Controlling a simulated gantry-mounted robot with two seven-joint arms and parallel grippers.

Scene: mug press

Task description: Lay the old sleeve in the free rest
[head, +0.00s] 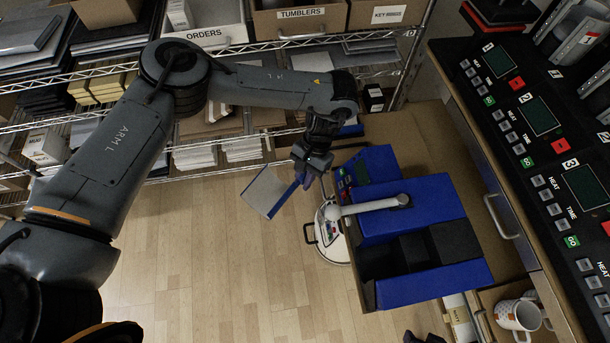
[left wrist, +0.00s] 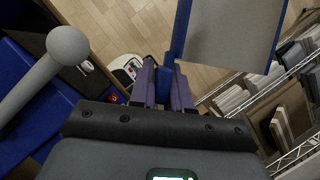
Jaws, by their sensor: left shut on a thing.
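A flat pale grey sheet with a blue edge strip, which looks like the old sleeve (head: 266,192), hangs over the floor left of the blue press. My left gripper (head: 306,178) is shut on its blue edge. In the left wrist view the purple fingers (left wrist: 163,88) meet at the blue strip of the sleeve (left wrist: 232,35). The blue press (head: 430,290) has a grey lever (head: 370,207) and dark recessed parts on its top. I cannot tell which place is the free rest. My right gripper is not clearly seen.
A wire shelf (head: 230,50) with bins, boxes and papers stands behind. A round white device (head: 333,240) is beside the press. A control panel (head: 540,130) runs along the right. A mug (head: 518,314) sits in a box at the lower right. Open floor lies at lower left.

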